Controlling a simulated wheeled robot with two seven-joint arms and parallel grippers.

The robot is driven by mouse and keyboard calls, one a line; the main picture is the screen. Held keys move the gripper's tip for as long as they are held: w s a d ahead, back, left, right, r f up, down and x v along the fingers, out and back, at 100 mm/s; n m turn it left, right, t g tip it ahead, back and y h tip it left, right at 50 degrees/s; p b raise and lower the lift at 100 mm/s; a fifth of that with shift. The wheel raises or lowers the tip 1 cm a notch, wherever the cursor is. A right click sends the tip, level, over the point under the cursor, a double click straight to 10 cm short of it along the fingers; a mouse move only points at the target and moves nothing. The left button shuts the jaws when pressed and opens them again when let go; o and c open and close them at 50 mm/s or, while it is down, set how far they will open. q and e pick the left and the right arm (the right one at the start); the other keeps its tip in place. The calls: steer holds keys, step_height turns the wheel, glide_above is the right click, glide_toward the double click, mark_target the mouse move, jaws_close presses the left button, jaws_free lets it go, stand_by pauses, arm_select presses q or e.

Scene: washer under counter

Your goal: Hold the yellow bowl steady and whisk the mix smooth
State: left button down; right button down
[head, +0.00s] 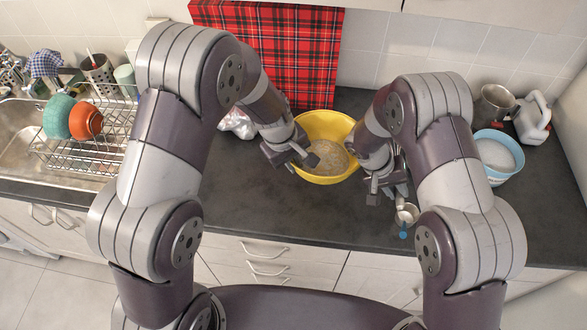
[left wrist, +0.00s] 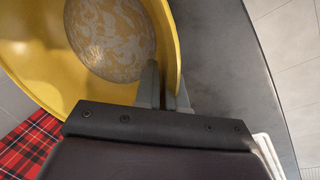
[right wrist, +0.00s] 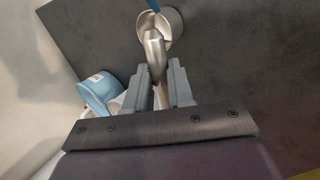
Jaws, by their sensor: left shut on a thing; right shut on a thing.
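The yellow bowl (head: 312,121) stands on the dark counter, with a pale, patterned mix (head: 330,158) in it. It also shows in the left wrist view (left wrist: 40,85). My left gripper (head: 302,163) is at the bowl's near left rim, and its fingers (left wrist: 165,95) are shut on the rim wall. My right gripper (head: 391,190) is right of the bowl, outside it and above the counter.
A blue bowl of white powder (head: 493,158), a metal mug (head: 495,104) and a pale jug (head: 533,118) stand at the right. A dish rack (head: 90,150) and sink are left. The front left counter is clear.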

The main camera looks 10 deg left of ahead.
arm_select(q)
steer(key=shift+w, duration=0.1)
steer(key=shift+f, duration=4.9)
steer(key=c, duration=1.1)
jaws_free()
steer(key=shift+o, duration=0.2)
steer(key=shift+f, duration=0.1)
jaws_close()
